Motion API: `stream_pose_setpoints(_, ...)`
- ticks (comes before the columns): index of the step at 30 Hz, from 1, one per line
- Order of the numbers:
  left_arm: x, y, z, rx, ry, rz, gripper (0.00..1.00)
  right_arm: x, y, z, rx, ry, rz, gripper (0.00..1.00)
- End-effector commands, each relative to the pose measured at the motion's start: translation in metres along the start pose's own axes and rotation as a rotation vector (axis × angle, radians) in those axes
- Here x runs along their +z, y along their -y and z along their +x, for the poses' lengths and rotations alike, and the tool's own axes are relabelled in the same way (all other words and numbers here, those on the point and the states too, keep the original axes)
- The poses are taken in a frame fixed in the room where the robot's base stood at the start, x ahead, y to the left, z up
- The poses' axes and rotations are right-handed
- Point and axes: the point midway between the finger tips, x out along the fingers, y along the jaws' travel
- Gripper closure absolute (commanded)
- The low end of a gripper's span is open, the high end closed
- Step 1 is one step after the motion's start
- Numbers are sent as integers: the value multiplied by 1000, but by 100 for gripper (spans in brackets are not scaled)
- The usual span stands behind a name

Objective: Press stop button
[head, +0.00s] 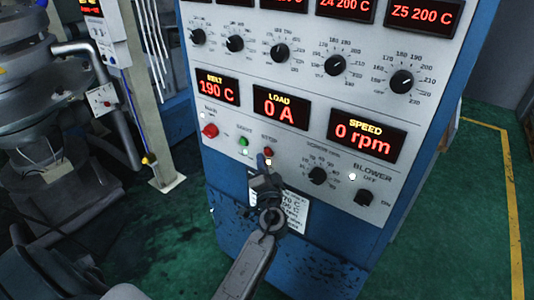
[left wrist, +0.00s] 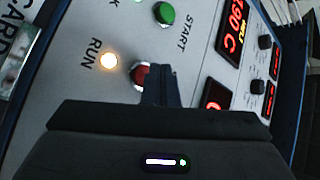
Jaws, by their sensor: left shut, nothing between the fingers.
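The red stop button (head: 267,151) is on the sloped panel, right of the green start button (head: 243,141). My left gripper (head: 262,165) is shut and empty, with its tips at the stop button. In the left wrist view the shut fingers (left wrist: 162,84) partly cover the red stop button (left wrist: 138,76). I cannot tell whether they touch it. The green start button (left wrist: 165,13) is clear of the fingers. The lamp marked RUN (left wrist: 109,60) glows. My right gripper is not in view.
The load display (head: 281,106) reads 0 A and the speed display (head: 368,134) 0 rpm. A black speed knob (head: 318,176) and blower switch (head: 366,197) are to the right. Green floor (head: 470,190) lies clear at right.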

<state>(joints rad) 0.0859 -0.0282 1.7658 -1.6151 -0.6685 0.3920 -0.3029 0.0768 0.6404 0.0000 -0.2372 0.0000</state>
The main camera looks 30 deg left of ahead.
Motion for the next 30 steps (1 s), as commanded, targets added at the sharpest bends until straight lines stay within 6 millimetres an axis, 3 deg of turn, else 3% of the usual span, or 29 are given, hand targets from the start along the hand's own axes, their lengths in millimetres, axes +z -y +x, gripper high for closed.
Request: stream_pose_setpoints(30,0,0,0,0,0,0,100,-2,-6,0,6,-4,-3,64)
